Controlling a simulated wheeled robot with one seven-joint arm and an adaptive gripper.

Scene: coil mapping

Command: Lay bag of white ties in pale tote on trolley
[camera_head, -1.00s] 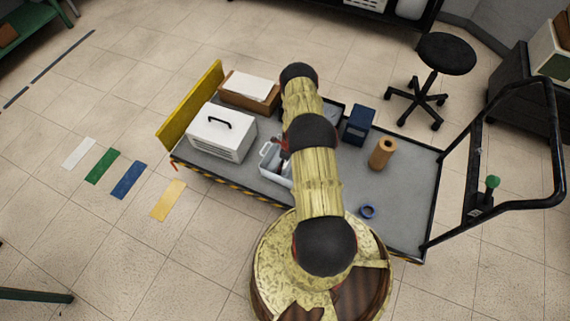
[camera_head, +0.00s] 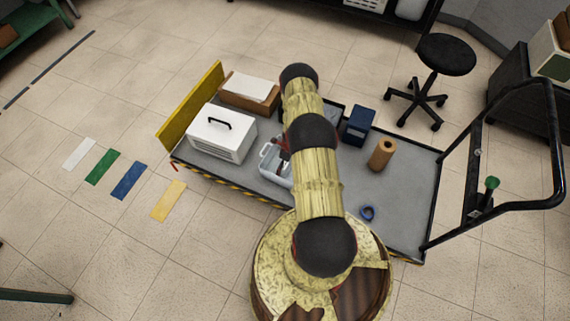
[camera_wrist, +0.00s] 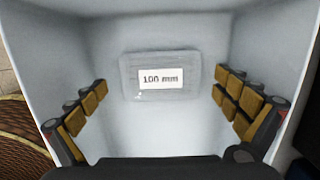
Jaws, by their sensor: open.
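The pale tote (camera_head: 267,166) stands on the trolley (camera_head: 405,200), partly hidden behind my arm in the head view. In the wrist view its pale inner walls (camera_wrist: 265,45) surround my gripper. A clear, flat bag (camera_wrist: 187,88) with a white label reading "100 mm" lies on the tote's floor; pale ties inside it cannot be made out. My gripper (camera_wrist: 159,86) is open inside the tote, with one padded finger on each side of the bag and a gap to it on both sides. In the head view my arm hides most of the gripper.
A white case (camera_head: 222,133) and a brown box (camera_head: 250,93) stand left of the tote. A dark blue box (camera_head: 359,125), a brown roll (camera_head: 381,154) and a blue ring (camera_head: 367,212) are to the right. The trolley's black handle (camera_head: 550,130) rises at the right end.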

